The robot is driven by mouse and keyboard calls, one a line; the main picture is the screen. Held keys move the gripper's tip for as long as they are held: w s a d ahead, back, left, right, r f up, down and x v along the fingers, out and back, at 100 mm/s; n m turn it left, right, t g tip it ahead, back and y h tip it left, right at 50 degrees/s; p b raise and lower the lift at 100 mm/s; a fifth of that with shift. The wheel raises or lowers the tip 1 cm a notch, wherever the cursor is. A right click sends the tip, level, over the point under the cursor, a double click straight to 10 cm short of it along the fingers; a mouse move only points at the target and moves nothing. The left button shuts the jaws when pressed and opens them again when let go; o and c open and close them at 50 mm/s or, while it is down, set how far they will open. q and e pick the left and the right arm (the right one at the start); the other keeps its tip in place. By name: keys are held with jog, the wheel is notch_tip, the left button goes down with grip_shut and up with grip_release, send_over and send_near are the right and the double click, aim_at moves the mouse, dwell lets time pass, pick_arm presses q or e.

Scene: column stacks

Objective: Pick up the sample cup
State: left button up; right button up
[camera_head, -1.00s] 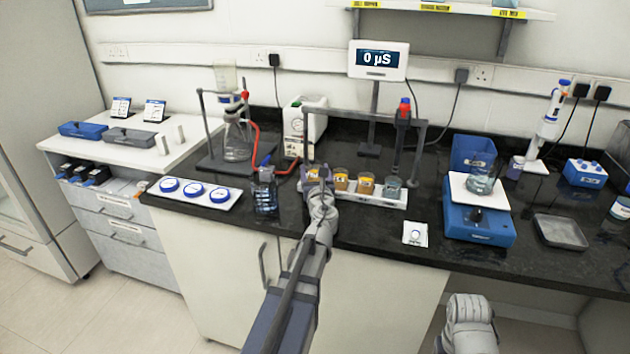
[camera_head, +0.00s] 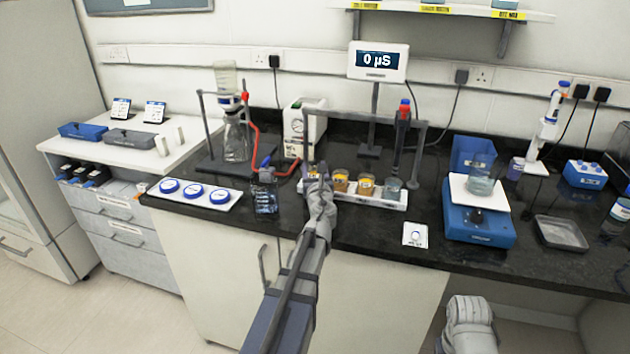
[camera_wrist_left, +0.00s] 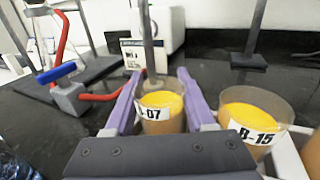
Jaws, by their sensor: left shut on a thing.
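My left gripper (camera_head: 318,174) is at the left end of a white rack (camera_head: 385,199) on the black bench. In the left wrist view its two purple fingers (camera_wrist_left: 160,76) are shut on a sample cup (camera_wrist_left: 159,115), clear with orange-yellow contents and a label ending in "07". The label's first part is hidden. In the head view the gripper mostly hides this cup. Right beside it stands a similar cup labelled "-15" (camera_wrist_left: 256,115). Further cups (camera_head: 365,185) stand to the right in the rack.
A grey frame (camera_head: 360,114) with a probe (camera_head: 402,125) stands over the rack. To the left are a blue-tinted container (camera_head: 265,195) and a flask (camera_head: 236,142) with red tubing. A blue balance (camera_head: 478,222) stands to the right. Bench space in front of the rack is narrow.

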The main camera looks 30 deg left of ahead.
pick_arm(q)
jog(key=shift+r, duration=0.1)
grip_shut()
pick_arm(e)
jog(key=shift+r, duration=0.1)
pick_arm(q)
notch_tip(320, 180, up, 10)
jog(key=p, duration=1)
pick_arm(e)
notch_tip(320, 180, up, 10)
